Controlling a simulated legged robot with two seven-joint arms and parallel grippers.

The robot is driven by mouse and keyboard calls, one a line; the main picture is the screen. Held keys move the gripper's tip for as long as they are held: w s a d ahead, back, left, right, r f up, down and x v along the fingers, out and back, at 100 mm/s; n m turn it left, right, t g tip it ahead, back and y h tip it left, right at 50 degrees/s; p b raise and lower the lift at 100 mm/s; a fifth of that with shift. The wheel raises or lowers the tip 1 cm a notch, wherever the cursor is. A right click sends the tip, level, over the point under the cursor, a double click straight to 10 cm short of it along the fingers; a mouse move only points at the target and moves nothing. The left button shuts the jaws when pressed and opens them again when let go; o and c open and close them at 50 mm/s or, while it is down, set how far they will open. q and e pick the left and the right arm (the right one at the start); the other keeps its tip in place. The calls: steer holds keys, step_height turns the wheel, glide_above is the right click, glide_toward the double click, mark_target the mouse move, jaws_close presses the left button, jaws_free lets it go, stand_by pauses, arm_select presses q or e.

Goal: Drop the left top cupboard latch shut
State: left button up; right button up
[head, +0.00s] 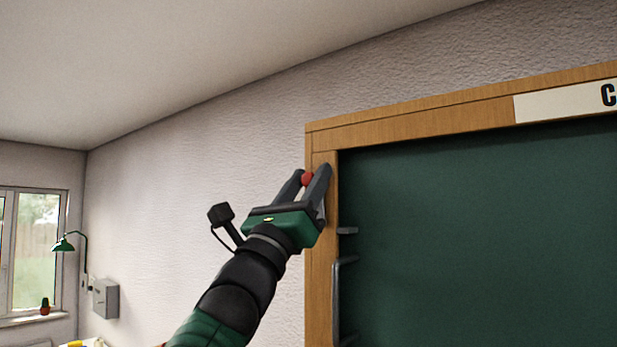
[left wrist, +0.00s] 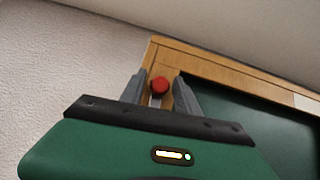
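The cupboard's wooden frame (head: 420,120) surrounds a dark green panel (head: 480,220). A small red round knob (head: 307,179), which I take to be part of the left top latch, is at the upper left corner of the frame. It also shows in the left wrist view (left wrist: 159,86). My left gripper (head: 308,175) has its two fingers apart, one on each side of the knob; the wrist view (left wrist: 160,87) shows a gap beside it. A pale strip below the knob shows between the fingers. My right gripper is not in view.
Grey metal fittings (head: 338,290) line the inner left edge of the frame. A white label strip (head: 565,103) is on the top rail. A green lamp (head: 66,243), a grey wall box (head: 105,298) and a window (head: 35,250) are far left.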

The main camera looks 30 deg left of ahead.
arm_select(q)
steer(key=shift+w, duration=0.15)
jaws_close()
stand_by(1.0)
